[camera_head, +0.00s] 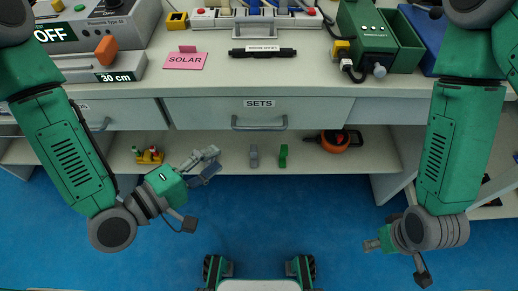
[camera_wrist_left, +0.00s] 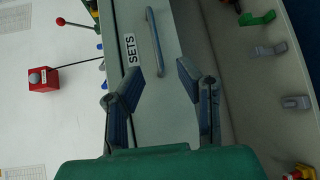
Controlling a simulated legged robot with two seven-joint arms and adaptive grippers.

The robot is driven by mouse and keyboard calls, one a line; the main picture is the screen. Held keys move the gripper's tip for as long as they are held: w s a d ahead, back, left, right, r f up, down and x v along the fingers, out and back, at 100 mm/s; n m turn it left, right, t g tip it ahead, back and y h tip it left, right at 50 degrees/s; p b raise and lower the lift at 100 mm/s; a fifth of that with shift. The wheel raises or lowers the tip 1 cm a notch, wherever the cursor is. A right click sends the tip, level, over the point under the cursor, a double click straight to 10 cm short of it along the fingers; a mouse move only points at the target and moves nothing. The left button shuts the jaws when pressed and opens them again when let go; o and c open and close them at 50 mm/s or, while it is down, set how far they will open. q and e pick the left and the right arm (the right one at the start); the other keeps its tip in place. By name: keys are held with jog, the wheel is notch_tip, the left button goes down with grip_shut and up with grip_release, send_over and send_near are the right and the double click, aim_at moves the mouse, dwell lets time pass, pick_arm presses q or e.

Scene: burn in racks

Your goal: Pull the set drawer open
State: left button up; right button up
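The drawer labelled SETS (camera_head: 310,113) is in the middle of the bench front and looks shut, its front flush with its neighbours. Its grey bar handle (camera_head: 259,127) sits below the label, and the handle also shows in the left wrist view (camera_wrist_left: 154,40), ahead of the fingers. My left gripper (camera_head: 210,163) is below and left of the handle, apart from it. In the left wrist view its two fingers (camera_wrist_left: 160,80) are spread with nothing between them. My right gripper (camera_head: 372,245) is low at the right, far from the drawer; its fingers are too small to judge.
A shelf (camera_head: 220,154) under the drawers holds a yellow-and-red item (camera_head: 149,155), small grey and green pieces and an orange reel (camera_head: 335,141). The benchtop carries a pink SOLAR card (camera_head: 185,60) and a green box (camera_head: 380,35). Blue floor in front is clear.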

aim_at(262, 127)
pick_arm(q)
jog(key=x, duration=0.4)
jog(key=b+x, duration=0.1)
jog(key=x, duration=0.4)
jog(key=b+x, duration=0.1)
jog(key=x, duration=0.3)
jog(key=shift+w+d+r, duration=0.2)
jog(key=shift+w+d, duration=0.1)
jog(key=shift+w, duration=0.05)
jog(key=shift+d, duration=0.2)
jog(key=shift+d, duration=0.1)
grip_shut()
